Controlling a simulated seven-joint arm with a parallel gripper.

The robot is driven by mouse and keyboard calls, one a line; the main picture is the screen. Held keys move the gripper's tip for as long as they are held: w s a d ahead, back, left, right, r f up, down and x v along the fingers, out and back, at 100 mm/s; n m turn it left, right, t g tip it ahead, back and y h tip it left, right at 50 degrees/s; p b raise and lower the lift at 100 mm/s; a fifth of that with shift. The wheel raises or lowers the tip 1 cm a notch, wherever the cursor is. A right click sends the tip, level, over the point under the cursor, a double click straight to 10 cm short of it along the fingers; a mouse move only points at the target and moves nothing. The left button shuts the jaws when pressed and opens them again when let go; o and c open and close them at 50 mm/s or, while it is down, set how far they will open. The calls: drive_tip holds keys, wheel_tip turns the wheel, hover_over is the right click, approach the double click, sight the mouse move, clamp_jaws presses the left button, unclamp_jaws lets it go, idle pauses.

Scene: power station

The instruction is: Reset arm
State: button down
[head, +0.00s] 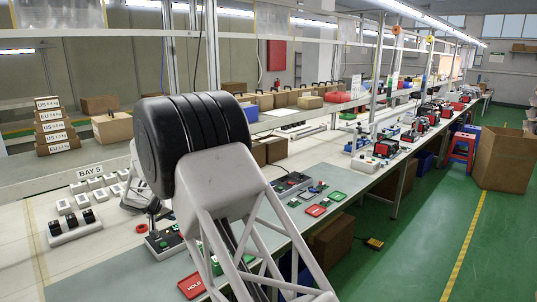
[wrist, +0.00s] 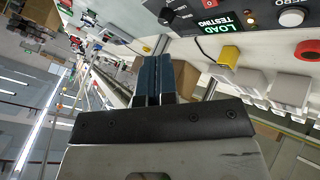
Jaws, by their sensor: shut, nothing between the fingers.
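My gripper (wrist: 152,78) is in the wrist view, its two blue-grey fingers pressed together with nothing between them. In the head view my own arm covers the middle of the bench and the gripper cannot be made out. In the wrist view a dark tester panel marked LOAD TESTING (wrist: 205,18) is above and right of the fingertips, apart from them. A yellow plug (wrist: 229,56) and several white adapters (wrist: 290,90) are to the right of the fingers. In the head view a dark tester box (head: 164,243) stands on the bench just left of my arm.
The long bench (head: 115,275) carries a red HOLD tray (head: 192,285), a second tester (head: 292,184), a green tray (head: 337,196) and a white rack with black plugs (head: 75,228). Labelled boxes (head: 55,130) stand on the shelf. The green floor at right is mostly clear.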

drive_tip(key=s+d+r+g, duration=0.1)
drive_tip(key=s+d+r, duration=0.2)
drive_tip(key=d+r, duration=0.6)
drive_tip(key=s+d+r+g, duration=0.1)
drive_tip(key=s+d+r, duration=0.3)
drive_tip(key=d, duration=0.9)
drive_tip(key=s+d+r+m+g+y, duration=0.1)
drive_tip(key=s+d+r, duration=0.3)
drive_tip(key=s+d, duration=0.25)
drive_tip(key=s+d+r+g, duration=0.1)
drive_tip(key=s+d+r, duration=0.2)
drive_tip(key=s+d, duration=0.35)
drive_tip(key=s+d+y, duration=0.1)
drive_tip(key=s+d, duration=0.6)
drive_tip(key=s, duration=0.5)
drive_tip(key=s+d+f+y, duration=0.1)
drive_tip(key=s+d, duration=0.6)
drive_tip(key=s, duration=0.5)
drive_tip(key=s+d+m+y, duration=0.1)
drive_tip(key=s+d+y, duration=0.1)
drive_tip(key=s+d, duration=0.5)
drive_tip(key=s, duration=0.5)
drive_tip(key=shift+f, duration=0.25)
